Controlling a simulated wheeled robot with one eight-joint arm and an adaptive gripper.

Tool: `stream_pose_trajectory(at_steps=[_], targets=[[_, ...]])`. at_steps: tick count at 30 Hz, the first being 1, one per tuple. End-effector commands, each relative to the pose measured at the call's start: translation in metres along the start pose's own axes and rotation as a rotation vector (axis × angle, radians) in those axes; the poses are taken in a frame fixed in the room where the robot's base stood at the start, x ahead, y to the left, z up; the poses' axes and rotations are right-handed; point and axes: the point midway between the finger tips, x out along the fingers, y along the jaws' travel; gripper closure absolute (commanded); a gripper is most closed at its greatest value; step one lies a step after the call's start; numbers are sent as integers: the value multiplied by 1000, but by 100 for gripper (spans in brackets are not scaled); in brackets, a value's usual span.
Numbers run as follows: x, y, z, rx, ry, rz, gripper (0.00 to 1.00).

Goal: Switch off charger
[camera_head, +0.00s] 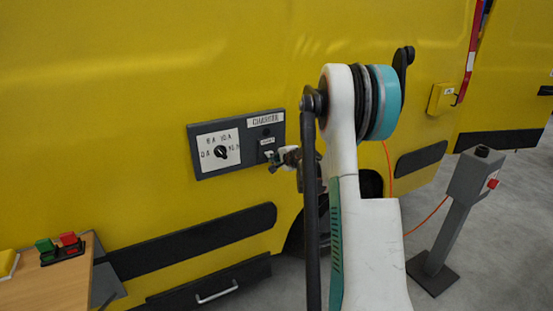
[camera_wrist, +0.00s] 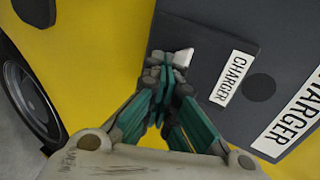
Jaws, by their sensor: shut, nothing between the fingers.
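The dark grey charger panel (camera_head: 238,128) is fixed to the side of the yellow van. It carries a white "CHARGER" label (camera_head: 266,121) and a dial with a black knob (camera_head: 220,152) on a white plate at its left. A small pale switch (camera_wrist: 183,57) sits below the smaller "CHARGER" label (camera_wrist: 232,77). My gripper (camera_head: 277,159) is shut and empty at the panel's lower right. In the wrist view my gripper (camera_wrist: 168,68) has its fingertips right beside the switch and hides part of it; I cannot tell whether they touch.
A wooden table (camera_head: 62,283) with a green and red button box (camera_head: 62,250) stands at lower left. A grey post (camera_head: 450,215) with a red button stands at right, by an orange cable (camera_head: 428,216). A yellow box (camera_head: 441,98) is on the van.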

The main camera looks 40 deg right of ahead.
Motion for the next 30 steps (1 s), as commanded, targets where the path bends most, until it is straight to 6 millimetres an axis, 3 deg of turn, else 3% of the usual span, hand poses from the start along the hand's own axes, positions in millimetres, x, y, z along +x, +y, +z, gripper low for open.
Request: stream_pose_trajectory(at_steps=[30], targets=[[-12, -18, 3, -1, -1, 0, 100]])
